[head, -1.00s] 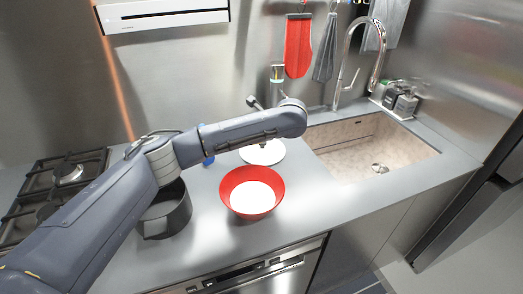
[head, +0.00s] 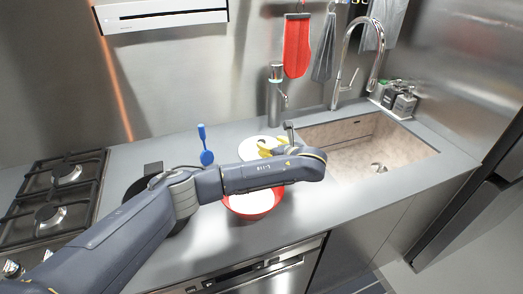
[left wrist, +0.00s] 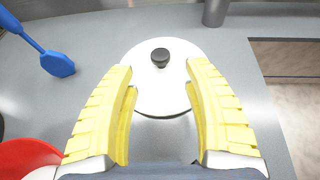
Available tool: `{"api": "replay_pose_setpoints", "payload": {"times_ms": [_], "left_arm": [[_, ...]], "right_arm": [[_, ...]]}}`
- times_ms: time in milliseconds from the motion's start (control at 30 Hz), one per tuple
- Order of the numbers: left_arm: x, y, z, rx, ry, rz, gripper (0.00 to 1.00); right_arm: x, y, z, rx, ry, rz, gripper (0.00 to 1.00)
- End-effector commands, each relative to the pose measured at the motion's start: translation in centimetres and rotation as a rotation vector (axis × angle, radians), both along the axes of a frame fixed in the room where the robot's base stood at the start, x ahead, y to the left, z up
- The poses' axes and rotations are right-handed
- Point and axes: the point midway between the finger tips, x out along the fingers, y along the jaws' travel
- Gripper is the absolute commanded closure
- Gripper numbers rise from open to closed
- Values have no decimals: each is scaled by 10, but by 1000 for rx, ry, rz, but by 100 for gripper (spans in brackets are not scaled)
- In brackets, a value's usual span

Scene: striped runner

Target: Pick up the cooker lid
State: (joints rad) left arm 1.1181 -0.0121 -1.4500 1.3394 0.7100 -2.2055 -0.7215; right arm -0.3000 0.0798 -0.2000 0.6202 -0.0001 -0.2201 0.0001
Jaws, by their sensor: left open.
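The cooker lid (left wrist: 160,98) is a white disc with a black knob (left wrist: 160,57), lying on the grey counter. In the left wrist view it sits ahead of and between my fingers. My left gripper (left wrist: 162,80) has yellow fingers, spread open and empty, with the knob beyond the fingertips. In the head view the lid (head: 254,147) lies behind the red bowl, partly hidden by my yellow fingers (head: 270,150). My right gripper is not in view.
A red bowl (head: 252,208) stands in front of the lid, partly behind my arm. A dark pot (head: 140,187) is at left, mostly hidden. A blue utensil (head: 206,150) is left of the lid. The sink (head: 365,150) is at right, the stove (head: 62,190) at far left.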

Motion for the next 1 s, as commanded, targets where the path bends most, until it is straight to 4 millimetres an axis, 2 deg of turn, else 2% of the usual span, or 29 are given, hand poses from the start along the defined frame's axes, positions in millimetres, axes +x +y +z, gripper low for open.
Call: {"api": "replay_pose_setpoints", "payload": {"times_ms": [100,233,567,800,1000], "left_arm": [[2,2,-16,2,-2,2,49],[14,7,-20,1,-3,1,49],[27,14,-26,1,-2,2,49],[50,25,-36,1,-3,2,49],[61,30,-42,0,-1,2,49]], "right_arm": [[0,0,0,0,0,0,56],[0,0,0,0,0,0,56],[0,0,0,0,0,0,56],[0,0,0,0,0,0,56],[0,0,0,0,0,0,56]]}}
